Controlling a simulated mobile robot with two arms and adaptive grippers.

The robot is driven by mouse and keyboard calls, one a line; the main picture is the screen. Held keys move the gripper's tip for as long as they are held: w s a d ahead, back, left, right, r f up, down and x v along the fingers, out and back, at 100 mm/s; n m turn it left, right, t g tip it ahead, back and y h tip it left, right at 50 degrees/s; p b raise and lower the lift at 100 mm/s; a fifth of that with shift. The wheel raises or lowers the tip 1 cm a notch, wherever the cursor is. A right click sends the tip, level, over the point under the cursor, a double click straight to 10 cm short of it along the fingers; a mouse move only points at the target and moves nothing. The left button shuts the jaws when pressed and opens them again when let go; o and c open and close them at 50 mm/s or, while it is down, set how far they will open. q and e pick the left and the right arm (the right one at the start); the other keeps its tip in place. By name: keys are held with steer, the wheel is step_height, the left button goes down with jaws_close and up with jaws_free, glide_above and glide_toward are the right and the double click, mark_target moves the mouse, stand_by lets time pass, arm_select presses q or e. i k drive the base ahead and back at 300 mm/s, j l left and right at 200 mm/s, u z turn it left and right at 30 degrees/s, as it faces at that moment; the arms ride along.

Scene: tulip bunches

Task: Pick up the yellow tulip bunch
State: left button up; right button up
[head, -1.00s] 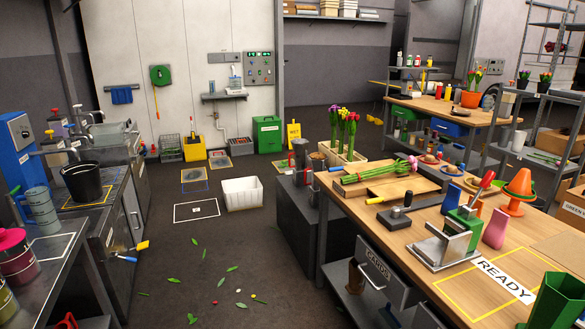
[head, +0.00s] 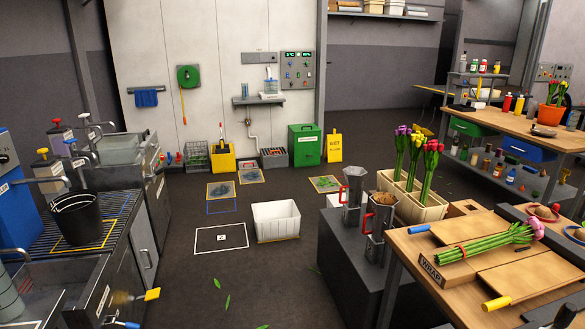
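A cream planter box (head: 425,213) stands on a dark grey cabinet at the right of centre. Another bunch (head: 490,242), green-stemmed with pink heads, lies tied on the wooden wrapping table (head: 415,245). An orange pot (head: 550,115) on the far right bench holds red and yellowish tulips. Neither gripper shows.
Two metal jugs with red handles (head: 376,222) stand by the planter. A white crate (head: 276,221) sits on the floor beside a marked rectangle. A black bucket (head: 76,220) stands on the left sink counter. The floor between is mostly free, with a few scattered leaves.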

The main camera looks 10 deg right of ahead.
mark_target(416, 150)
steer(key=i+z, duration=0.2)
steer(key=i, duration=0.3)
steer(key=i+j+z, duration=0.15)
steer(key=i, duration=0.35)
steer(key=i+j+z, duration=0.2)
steer(key=i, duration=0.25)
steer(key=i+j+z, duration=0.15)
steer(key=i+j, duration=0.15)
steer(key=i, duration=0.2)
